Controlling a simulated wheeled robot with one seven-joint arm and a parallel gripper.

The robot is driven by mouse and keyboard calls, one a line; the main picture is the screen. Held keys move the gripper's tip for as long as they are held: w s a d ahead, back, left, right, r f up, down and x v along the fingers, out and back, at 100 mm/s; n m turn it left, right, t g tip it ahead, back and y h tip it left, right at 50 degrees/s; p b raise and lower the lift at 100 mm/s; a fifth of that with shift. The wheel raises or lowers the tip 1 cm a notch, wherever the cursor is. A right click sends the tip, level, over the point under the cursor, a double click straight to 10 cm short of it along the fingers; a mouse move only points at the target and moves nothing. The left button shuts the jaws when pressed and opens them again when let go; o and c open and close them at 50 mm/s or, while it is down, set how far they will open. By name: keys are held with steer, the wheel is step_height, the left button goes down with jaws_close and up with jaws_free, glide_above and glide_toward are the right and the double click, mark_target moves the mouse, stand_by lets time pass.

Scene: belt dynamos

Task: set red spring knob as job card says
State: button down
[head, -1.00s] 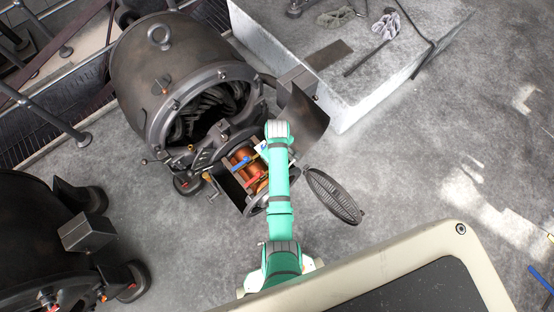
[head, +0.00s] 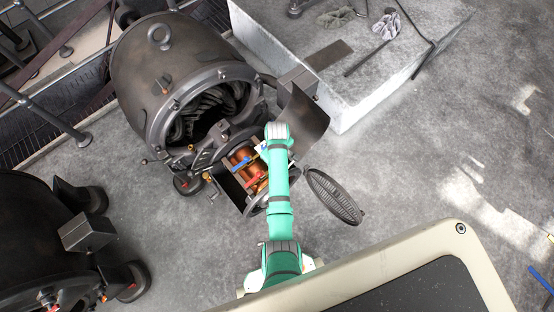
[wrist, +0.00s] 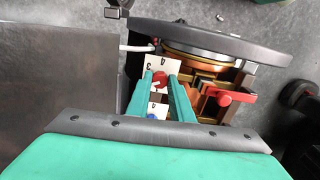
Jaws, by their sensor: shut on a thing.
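In the wrist view the red spring knob (wrist: 159,80) sits on a white plate (wrist: 151,65) with black figures; a 3 and a 4 are readable. A pale mark shows on the knob. My gripper (wrist: 162,77) is shut on the red knob, one green finger on each side. A blue knob (wrist: 153,116) is partly visible nearer my wrist, between the fingers, with another 4 beside it. In the head view my gripper and the knob are hidden by my arm. I cannot make out a job card in either view.
The open dynamo (head: 170,75) has copper windings (head: 243,157) with a blue lever (head: 241,163) and a red lever (head: 256,178). The red lever (wrist: 232,96) is right of my fingers. A grey panel (wrist: 60,85) stands left. A round grille (head: 335,196) lies right of my arm.

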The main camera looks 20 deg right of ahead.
steer(key=shift+m, duration=0.3)
steer(key=m, duration=1)
steer(key=shift+m, duration=0.4)
steer(key=c, duration=1.6)
jaws_free()
steer(key=shift+o, duration=0.2)
step_height(320, 180, up, 11)
